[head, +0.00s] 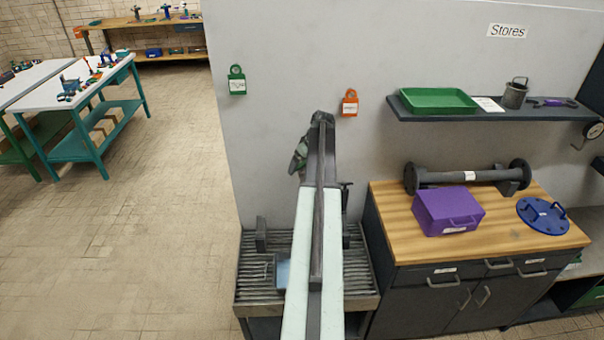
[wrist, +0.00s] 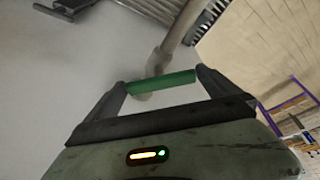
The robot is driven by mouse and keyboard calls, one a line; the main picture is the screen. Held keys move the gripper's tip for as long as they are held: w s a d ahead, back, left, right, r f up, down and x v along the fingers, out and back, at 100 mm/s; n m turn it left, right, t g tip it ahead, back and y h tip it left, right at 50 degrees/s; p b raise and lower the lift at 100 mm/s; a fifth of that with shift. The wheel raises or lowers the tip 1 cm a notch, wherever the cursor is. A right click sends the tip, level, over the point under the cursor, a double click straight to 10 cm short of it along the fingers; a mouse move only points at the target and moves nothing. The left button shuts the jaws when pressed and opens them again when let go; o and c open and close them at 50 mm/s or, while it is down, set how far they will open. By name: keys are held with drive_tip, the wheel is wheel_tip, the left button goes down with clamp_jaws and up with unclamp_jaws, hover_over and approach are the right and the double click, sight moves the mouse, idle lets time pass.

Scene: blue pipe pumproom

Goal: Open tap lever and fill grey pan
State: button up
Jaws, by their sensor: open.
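In the wrist view a green lever (wrist: 165,83) lies crosswise between the two fingers of my gripper (wrist: 161,79). My gripper is open; I cannot tell whether either finger touches the lever. A pale tap pipe (wrist: 170,45) runs up behind the lever. In the head view my arm hides the tap, and only part of my gripper (head: 299,158) shows beside it. A blue-grey piece (head: 283,273) on the slatted drain bench (head: 262,293) is partly hidden by my arm; I cannot tell whether it is the pan. A grey pot (head: 514,93) stands on the wall shelf.
A wooden-topped cabinet (head: 400,212) right of the drain bench holds a purple box (head: 447,210), a flanged pipe (head: 460,178) and a blue disc (head: 543,215). A green tray (head: 438,101) is on the shelf (head: 450,117). Open floor (head: 160,220) lies to the left.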

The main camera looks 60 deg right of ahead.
drive_tip(key=shift+w+f, duration=0.15)
drive_tip(key=shift+f, duration=0.35)
drive_tip(key=shift+r, duration=0.15)
drive_tip(key=c, duration=1.1)
drive_tip(key=shift+n+y, duration=0.3)
drive_tip(key=shift+n, duration=0.4)
drive_tip(key=o, duration=1.1)
drive_tip(key=shift+r, duration=0.1)
